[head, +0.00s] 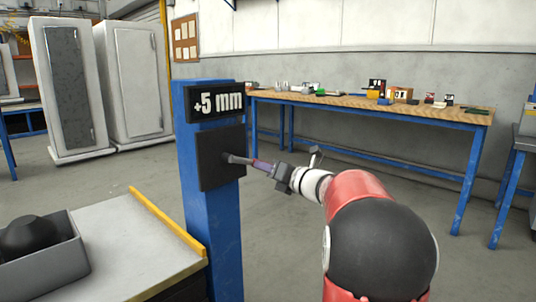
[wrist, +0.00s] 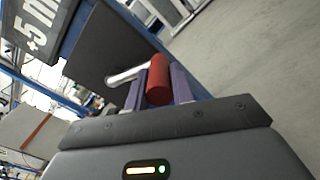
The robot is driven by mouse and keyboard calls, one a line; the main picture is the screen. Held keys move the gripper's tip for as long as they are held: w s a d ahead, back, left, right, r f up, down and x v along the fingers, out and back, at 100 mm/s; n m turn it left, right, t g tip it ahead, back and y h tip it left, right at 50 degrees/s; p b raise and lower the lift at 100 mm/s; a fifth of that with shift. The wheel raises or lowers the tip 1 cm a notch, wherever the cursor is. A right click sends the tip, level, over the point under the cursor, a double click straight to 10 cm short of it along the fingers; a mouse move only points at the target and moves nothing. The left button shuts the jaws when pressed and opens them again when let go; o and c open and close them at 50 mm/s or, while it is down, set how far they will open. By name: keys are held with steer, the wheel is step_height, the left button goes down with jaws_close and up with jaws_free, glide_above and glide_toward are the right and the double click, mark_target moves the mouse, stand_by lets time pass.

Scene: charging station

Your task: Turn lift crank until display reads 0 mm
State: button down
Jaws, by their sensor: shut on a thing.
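The display (head: 217,101) at the top of a blue post (head: 208,240) reads "+5 mm"; part of this reading also shows tilted in the wrist view (wrist: 45,35). A black plate (head: 212,158) sits below the display. The lift crank's metal arm (head: 237,159) comes out from this plate. In the wrist view the crank has a light metal arm (wrist: 127,76) and a red cylindrical handle (wrist: 158,80). My gripper (head: 264,166) is shut on the red handle, which lies between its two purple-grey fingers (wrist: 157,88).
A grey bench with a yellow edge strip (head: 168,220) stands left of the post, with a grey bin (head: 45,258) holding a dark object. A long wooden-topped table (head: 345,101) with small items stands behind. White cabinets (head: 133,80) stand back left. Open floor lies between.

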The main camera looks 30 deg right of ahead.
steer(key=shift+s+a+f+m+p, duration=0.1)
steer(key=shift+a+f+m+p, duration=0.15)
steer(key=shift+f+m+p, duration=0.45)
steer(key=shift+r, duration=0.15)
steer(key=c, duration=1.2)
jaws_free()
steer(key=v, duration=0.7)
steer(key=shift+s, duration=0.35)
steer(key=shift+d, duration=0.1)
